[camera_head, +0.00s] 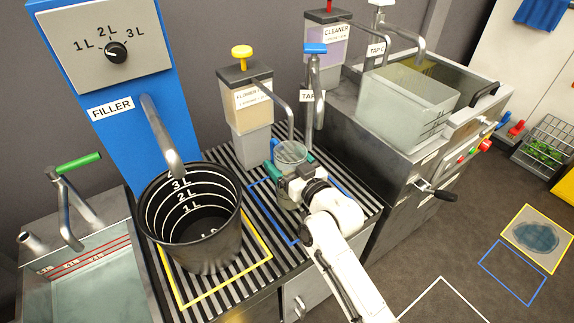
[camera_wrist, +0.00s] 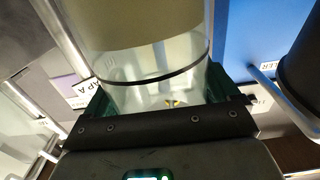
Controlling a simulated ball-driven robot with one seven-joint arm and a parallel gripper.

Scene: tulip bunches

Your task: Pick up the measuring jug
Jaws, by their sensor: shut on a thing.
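The measuring jug (camera_head: 291,153) is a clear, see-through cylinder on the striped counter, inside the blue outlined area. In the wrist view the clear jug (camera_wrist: 155,70) fills the middle, with a dark ring around it. My gripper (camera_head: 283,171) reaches it from the front right, with green fingers on either side of the jug. My gripper (camera_wrist: 165,100) is shut on it in the wrist view too. The jug looks upright. I cannot tell whether its base touches the counter.
A black bucket (camera_head: 190,225) marked in litres stands left under the blue filler (camera_head: 115,100). A dispenser (camera_head: 246,115) with a yellow knob stands just behind the jug. Tap spouts (camera_head: 316,85) hang close behind. A steel sink unit (camera_head: 400,150) holding a translucent container (camera_head: 408,100) stands right.

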